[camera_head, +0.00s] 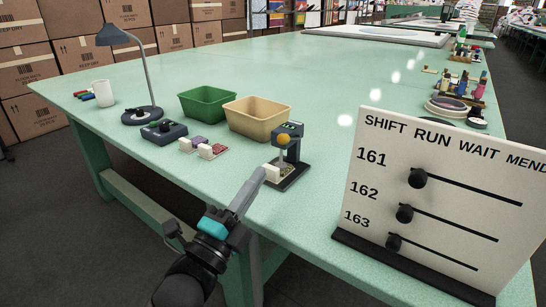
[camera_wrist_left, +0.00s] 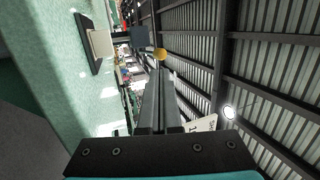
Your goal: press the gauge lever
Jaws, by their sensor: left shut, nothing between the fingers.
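The gauge (camera_head: 291,153) stands on a dark base near the table's front edge, with a dark head and a small display. Its lever ends in a yellow ball knob (camera_head: 283,140), raised above the base. A white block (camera_head: 271,173) sits low at the gauge's front left. My left gripper (camera_head: 262,177) is shut and empty, its tips close to the white block and below the knob in the picture. In the left wrist view the knob (camera_wrist_left: 160,54) shows just beyond the fingertips. I cannot tell whether they touch anything. My right gripper is not in view.
A tan bin (camera_head: 258,119), a green bin (camera_head: 207,103) and small sample blocks (camera_head: 203,148) lie left of the gauge. A desk lamp (camera_head: 146,70) stands farther left. A white board with sliders (camera_head: 440,150) stands at right. The table behind the gauge is clear.

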